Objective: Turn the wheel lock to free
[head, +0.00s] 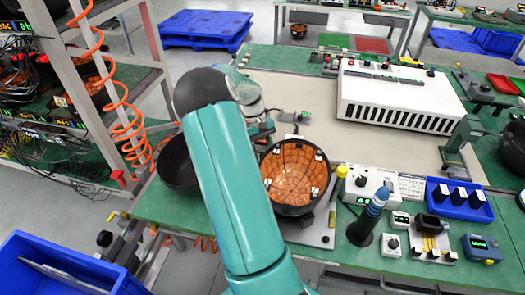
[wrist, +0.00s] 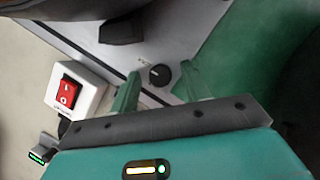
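A small round black knob (wrist: 159,75) with a pale pointer mark sits on a light grey plate (wrist: 185,35) in the wrist view; it looks like the wheel lock, but I cannot read its label. My gripper (wrist: 160,72) is open, its two green fingers apart on either side of the knob in the picture. I cannot tell whether they touch it or are still above it. In the head view my arm hides the knob and most of the gripper. A black bowl with an orange inside (head: 296,174) stands on the plate beside my arm.
A white box with a red rocker switch (wrist: 68,92) is left of my gripper. A dark block (wrist: 122,30) stands on the plate. In the head view, a white slotted unit (head: 400,97), a blue-topped handheld tool (head: 372,215) and a blue tray (head: 458,203) are to the right.

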